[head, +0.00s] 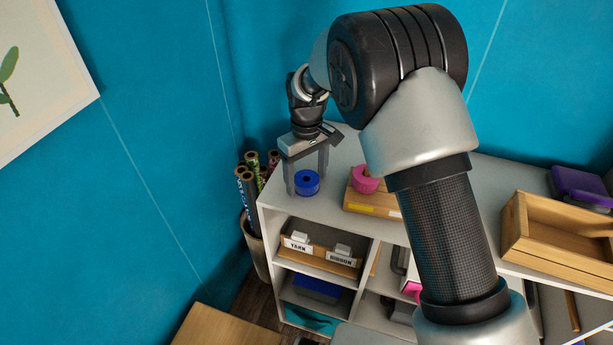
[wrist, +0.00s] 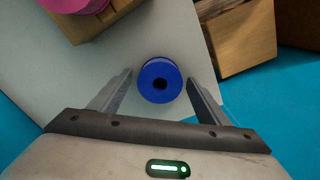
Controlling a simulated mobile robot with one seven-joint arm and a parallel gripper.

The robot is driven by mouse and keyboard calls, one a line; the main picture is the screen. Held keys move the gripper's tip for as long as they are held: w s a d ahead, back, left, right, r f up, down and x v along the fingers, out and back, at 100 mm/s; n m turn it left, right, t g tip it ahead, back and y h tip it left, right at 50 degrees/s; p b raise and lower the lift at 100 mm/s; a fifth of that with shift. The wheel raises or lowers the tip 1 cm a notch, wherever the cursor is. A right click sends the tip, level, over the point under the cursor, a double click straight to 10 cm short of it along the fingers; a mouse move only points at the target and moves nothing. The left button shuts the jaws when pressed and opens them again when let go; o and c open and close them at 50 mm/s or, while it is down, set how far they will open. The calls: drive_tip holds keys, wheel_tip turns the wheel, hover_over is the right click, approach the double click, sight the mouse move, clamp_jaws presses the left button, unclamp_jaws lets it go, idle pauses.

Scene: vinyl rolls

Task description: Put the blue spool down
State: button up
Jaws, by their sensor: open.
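The blue spool (head: 307,183) stands upright on the white shelf top, near its left end. In the wrist view the spool (wrist: 160,80) shows from above, with its dark centre hole between my fingers. My gripper (head: 307,180) points down over the spool. Its two fingers also show in the wrist view (wrist: 160,97), spread apart with a gap on each side of the spool. The gripper is open and holds nothing.
A pink spool (head: 365,179) sits on a wooden block (head: 372,201) to the right on the shelf top (head: 335,207). A bin of rolls (head: 255,232) stands left of the shelf. A wooden tray (head: 560,235) and a purple item (head: 580,185) are farther right.

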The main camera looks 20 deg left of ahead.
wheel_tip(320, 180, up, 12)
drive_tip(key=s+d+r+m+t+y, duration=0.1)
drive_tip(key=s+d+r+m, duration=0.1)
drive_tip(key=d+r, duration=0.6)
drive_tip(key=s+d+r+m+t, duration=0.1)
drive_tip(key=s+d+r+m, duration=0.3)
drive_tip(key=d, duration=0.6)
drive_tip(key=s+d+r+m+t+h, duration=0.1)
drive_tip(key=s+d+m+t, duration=0.2)
drive_tip(key=s+d, duration=1.3)
drive_tip(key=shift+r+m+t, duration=0.15)
drive_tip(key=shift+m+t, duration=0.15)
drive_tip(key=shift+m, duration=0.8)
drive_tip(key=shift+d, duration=0.1)
